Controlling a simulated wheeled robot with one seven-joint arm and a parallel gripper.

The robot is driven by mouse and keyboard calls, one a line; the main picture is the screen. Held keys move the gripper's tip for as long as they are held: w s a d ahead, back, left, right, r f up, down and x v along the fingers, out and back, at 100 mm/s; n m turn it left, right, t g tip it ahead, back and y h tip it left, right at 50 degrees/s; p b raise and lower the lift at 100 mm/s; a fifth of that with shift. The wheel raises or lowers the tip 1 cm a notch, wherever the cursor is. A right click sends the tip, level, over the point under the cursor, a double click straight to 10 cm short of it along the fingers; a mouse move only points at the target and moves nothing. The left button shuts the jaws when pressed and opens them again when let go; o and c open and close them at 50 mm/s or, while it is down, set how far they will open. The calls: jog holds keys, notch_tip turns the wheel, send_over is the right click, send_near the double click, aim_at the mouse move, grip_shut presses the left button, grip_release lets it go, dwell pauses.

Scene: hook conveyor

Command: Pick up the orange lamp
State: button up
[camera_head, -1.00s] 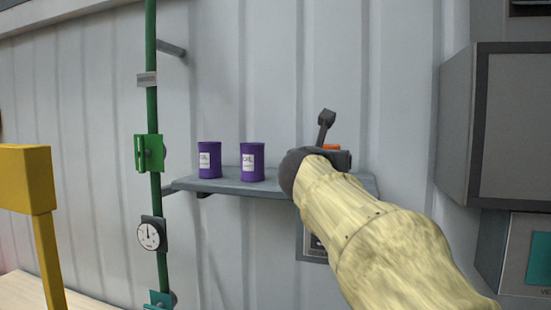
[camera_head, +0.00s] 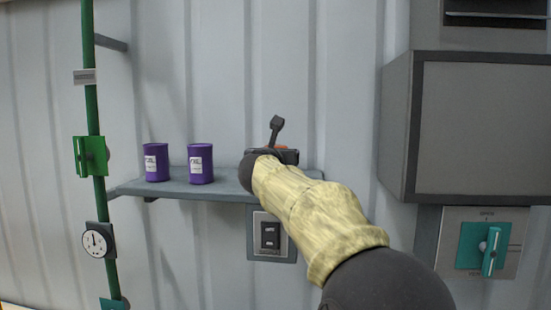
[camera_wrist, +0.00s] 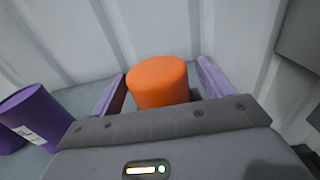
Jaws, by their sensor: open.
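The orange lamp (camera_wrist: 158,84) is a short rounded orange cylinder on the grey shelf, seen in the wrist view between my two fingers. In the head view only a small orange sliver (camera_head: 282,148) of it shows behind my wrist. My gripper (camera_wrist: 158,78) is open, with one purple-tinted finger on each side of the lamp and a gap on both sides. In the head view my gripper (camera_head: 274,155) is at the shelf's right end, mostly hidden by my arm. The lamp's base is hidden by the gripper body.
Two purple cans (camera_head: 156,163) stand left on the shelf (camera_head: 225,190); one can (camera_wrist: 38,116) is close left of my gripper. A green pipe (camera_head: 92,120) with a gauge runs at left. A grey box (camera_head: 465,125) juts out at right, above a teal switch. A switch panel (camera_head: 270,236) is below.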

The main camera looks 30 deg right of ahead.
jog(key=shift+x, duration=0.85)
jog(key=shift+s, duration=0.1)
jog(key=c, duration=1.1)
jog(key=shift+a+r, duration=0.1)
jog(key=shift+r, duration=0.35)
notch_tip(320, 180, up, 9)
jog(key=p, duration=0.3)
jog(key=shift+r, duration=0.1)
